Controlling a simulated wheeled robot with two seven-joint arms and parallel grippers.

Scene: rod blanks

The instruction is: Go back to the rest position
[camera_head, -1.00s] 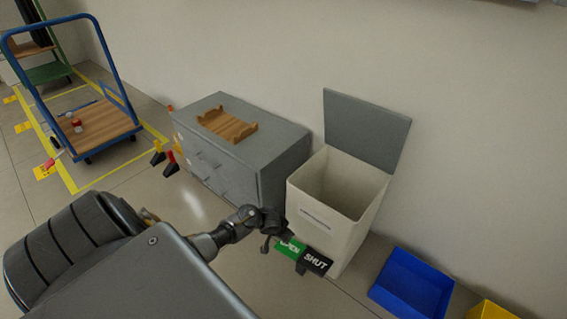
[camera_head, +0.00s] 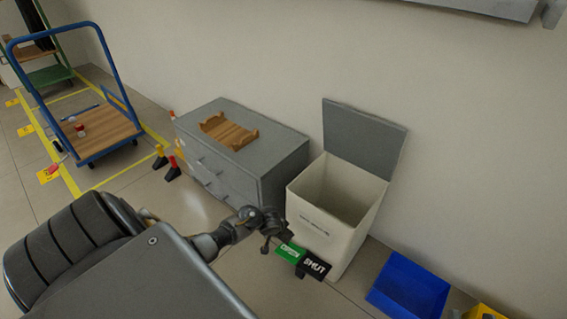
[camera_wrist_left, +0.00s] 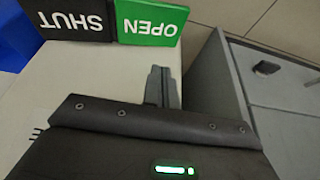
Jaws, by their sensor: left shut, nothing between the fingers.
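My left gripper (camera_wrist_left: 163,87) shows in the left wrist view, its grey fingers shut and empty. Beyond its tips are the green OPEN plate (camera_wrist_left: 148,22) and the black SHUT plate (camera_wrist_left: 72,20), upside down in that view. In the head view a dark gripper end of my arm (camera_head: 274,228) shows in front of the white bin (camera_head: 328,232), close to the OPEN plate (camera_head: 290,252) and SHUT plate (camera_head: 313,267). Its fingers are too small and dark to read there. The bin's grey lid (camera_head: 362,138) stands up, open.
A grey drawer cabinet (camera_head: 270,150) with a wooden cradle (camera_head: 229,131) on top stands left of the bin. A blue tray (camera_head: 408,287) and a yellow tray (camera_head: 484,312) are at the lower right.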

